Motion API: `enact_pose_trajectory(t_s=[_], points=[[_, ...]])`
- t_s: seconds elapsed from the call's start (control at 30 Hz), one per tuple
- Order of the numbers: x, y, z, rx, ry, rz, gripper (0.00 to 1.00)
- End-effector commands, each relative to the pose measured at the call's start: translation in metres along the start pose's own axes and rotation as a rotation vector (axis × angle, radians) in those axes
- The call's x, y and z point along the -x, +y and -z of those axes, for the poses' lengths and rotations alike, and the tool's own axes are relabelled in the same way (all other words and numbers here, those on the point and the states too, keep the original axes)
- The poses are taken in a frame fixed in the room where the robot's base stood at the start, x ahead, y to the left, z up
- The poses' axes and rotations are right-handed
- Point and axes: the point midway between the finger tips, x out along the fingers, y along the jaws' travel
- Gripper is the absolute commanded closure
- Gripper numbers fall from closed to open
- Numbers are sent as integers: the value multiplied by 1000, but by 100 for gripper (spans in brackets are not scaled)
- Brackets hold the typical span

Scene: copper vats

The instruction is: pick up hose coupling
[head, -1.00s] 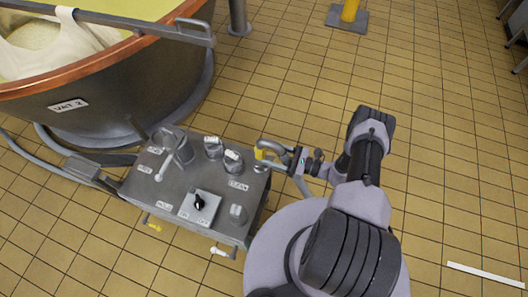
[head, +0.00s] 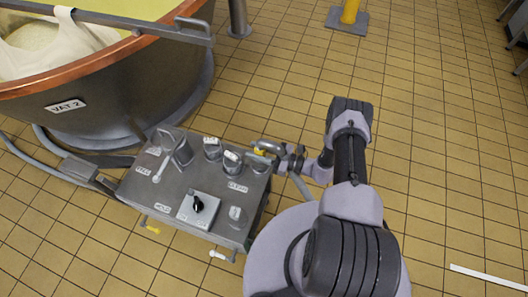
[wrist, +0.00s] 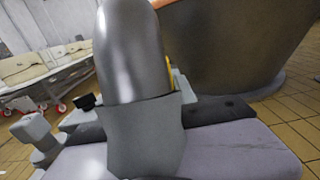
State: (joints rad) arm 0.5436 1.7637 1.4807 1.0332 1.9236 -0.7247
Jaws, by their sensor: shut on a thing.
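The hose coupling (wrist: 132,55) is a shiny bent metal tube with a dull grey collar, standing large in the middle of the wrist view. In the head view the coupling (head: 270,146) is a small curved grey piece at the right end of the grey control box. My gripper (head: 281,151) is shut on it there. In the wrist view the coupling's collar covers much of the jaws, so the fingertips are partly hidden. A bit of yellow shows just behind the tube.
The control box (head: 178,213) carries several knobs, levers and a black switch. The copper-rimmed vat marked VAT 2 (head: 115,108) stands behind it, left. A yellow post (head: 350,12) stands at the back. The tiled floor (head: 440,150) to the right is mostly clear.

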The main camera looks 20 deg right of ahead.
Motion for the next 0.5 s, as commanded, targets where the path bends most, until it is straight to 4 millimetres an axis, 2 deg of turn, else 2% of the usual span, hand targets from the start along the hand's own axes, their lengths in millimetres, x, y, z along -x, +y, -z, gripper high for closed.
enact_pose_trajectory(t_s=[0.17,0.27,0.5], points=[[0,0,0,0,0,0,100],[0,0,-10,0,0,0,100],[0,-1,-73,0,0,0,100]])
